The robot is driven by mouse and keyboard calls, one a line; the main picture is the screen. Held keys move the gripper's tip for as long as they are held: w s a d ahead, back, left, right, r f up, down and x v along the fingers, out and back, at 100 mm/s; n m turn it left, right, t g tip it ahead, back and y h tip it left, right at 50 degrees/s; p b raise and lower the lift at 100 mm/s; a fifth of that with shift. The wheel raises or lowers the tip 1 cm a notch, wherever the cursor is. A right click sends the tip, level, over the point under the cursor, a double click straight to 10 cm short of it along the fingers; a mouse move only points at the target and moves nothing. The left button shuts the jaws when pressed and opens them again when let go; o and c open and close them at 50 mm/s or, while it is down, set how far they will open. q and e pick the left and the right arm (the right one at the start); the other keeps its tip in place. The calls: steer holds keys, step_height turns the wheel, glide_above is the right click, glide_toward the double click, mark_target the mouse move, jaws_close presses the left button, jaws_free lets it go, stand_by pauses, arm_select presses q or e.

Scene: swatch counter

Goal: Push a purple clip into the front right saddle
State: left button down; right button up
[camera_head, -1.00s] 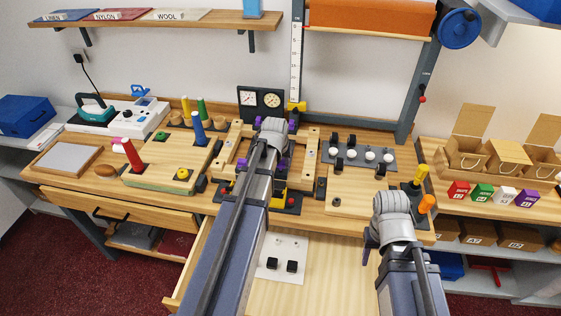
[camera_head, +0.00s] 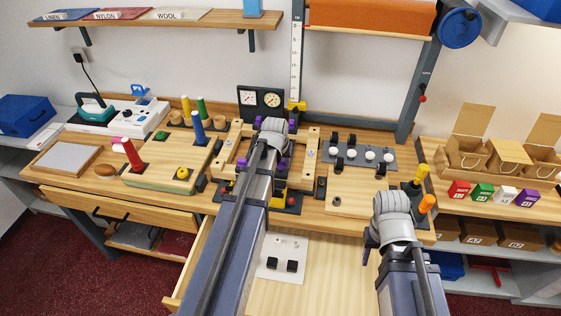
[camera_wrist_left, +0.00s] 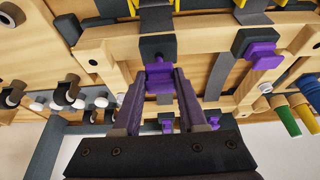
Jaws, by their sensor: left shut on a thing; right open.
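My left gripper (camera_wrist_left: 162,84) is shut on a purple clip (camera_wrist_left: 159,76), seen in the left wrist view. The clip is at the face of a dark saddle (camera_wrist_left: 158,47) on the wooden frame. I cannot tell how deep it sits in the saddle. In the head view my left arm hides this clip and the fingertips. Another purple clip (camera_wrist_left: 264,57) sits at a neighbouring dark saddle (camera_wrist_left: 254,40), and more purple shows at the far side of the frame (camera_head: 314,150). My right gripper (camera_head: 370,240) is open and empty over the front right of the counter.
A board with colored pegs (camera_head: 160,180) stands left of the frame. A grey strip with white knobs (camera_head: 381,164) lies to the right. Two dial gauges (camera_head: 261,99) stand behind. An open drawer (camera_head: 335,270) with a white card (camera_head: 290,250) extends below the arms.

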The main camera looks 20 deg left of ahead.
mark_target(280, 160)
arm_select(q)
steer(key=shift+f+b, duration=1.2)
steer(key=shift+b, duration=0.05)
stand_by(1.5)
steer(key=shift+c, duration=0.3)
jaws_free()
steer(key=shift+r, duration=0.15)
step_height(280, 160, up, 6)
steer(key=p, duration=0.6)
stand_by(0.4)
